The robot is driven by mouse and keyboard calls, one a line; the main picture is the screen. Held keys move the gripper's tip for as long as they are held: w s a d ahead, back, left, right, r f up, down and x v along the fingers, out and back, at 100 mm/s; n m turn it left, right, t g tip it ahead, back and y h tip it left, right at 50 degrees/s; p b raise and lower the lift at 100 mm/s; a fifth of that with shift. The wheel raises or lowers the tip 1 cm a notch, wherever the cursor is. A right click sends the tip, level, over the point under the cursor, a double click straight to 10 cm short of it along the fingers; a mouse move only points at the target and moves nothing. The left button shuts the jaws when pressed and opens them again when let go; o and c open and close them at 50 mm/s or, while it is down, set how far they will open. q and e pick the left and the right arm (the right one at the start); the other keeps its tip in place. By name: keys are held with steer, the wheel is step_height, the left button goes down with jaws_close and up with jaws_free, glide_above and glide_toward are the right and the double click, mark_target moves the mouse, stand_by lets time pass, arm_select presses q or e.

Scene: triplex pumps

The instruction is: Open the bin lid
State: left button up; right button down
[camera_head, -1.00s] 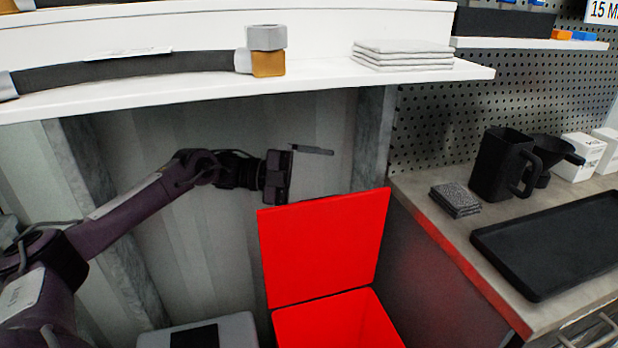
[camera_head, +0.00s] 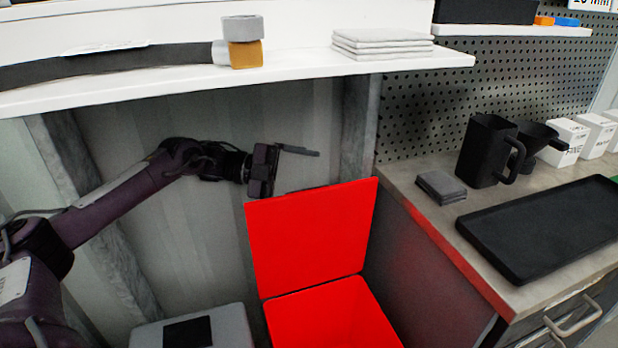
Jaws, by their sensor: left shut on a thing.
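The red bin (camera_head: 330,318) stands at the lower middle, cut off by the bottom edge of the view. Its red lid (camera_head: 312,238) stands up steeply at the back of the bin, so the opening shows. My left gripper (camera_head: 322,169) is at the lid's top edge, with one finger above it and the other dark finger along the edge, partly hidden by the lid. It is shut on the lid. My right gripper is not in view.
A white shelf (camera_head: 300,68) with folded cloths (camera_head: 382,42) hangs above my left arm. A counter (camera_head: 420,205) with a black tray (camera_head: 545,232) and a black jug (camera_head: 485,150) stands right of the bin. A grey bin (camera_head: 235,325) is at the left.

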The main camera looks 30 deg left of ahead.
arm_select(q)
steer(key=shift+r+b+v, duration=0.1)
steer(key=shift+b+v, duration=0.1)
steer(key=shift+v, duration=1.45)
steer(key=shift+r+b+v, duration=0.15)
steer(key=shift+v, duration=1.5)
steer(key=c, duration=0.4)
steer(key=shift+s+a+r+t, duration=0.15)
steer(key=shift+s+a+t, duration=0.25)
steer(key=shift+s, duration=0.35)
steer(key=c, duration=0.4)
steer(key=shift+o, duration=0.2)
steer(key=shift+w+d+f, duration=0.1)
steer(key=shift+f, duration=0.25)
